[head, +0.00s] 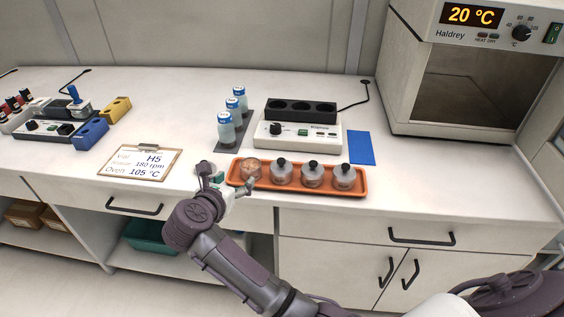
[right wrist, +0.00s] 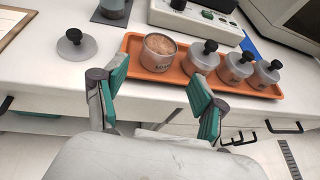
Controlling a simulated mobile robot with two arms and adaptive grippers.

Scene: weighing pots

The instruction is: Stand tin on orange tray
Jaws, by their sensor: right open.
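The orange tray (head: 300,191) lies along the counter's front edge. An open tin (head: 250,170) with brown contents stands upright at its left end; it also shows in the right wrist view (right wrist: 158,63). Three tins with black-knobbed lids (head: 282,176) stand in a row to its right on the tray. A loose grey lid with a black knob (right wrist: 76,48) lies on the counter left of the tray. My right gripper (head: 233,183) is open and empty, in front of the tray's left end, its fingers (right wrist: 158,85) apart and short of the open tin. My left gripper is out of view.
Behind the tray stand a white device with a black block (head: 298,135) and several blue-capped bottles (head: 227,128) on a dark mat. A blue mat (head: 361,148) lies to the right, a clipboard (head: 140,162) to the left. An oven (head: 470,75) stands back right; the counter before it is clear.

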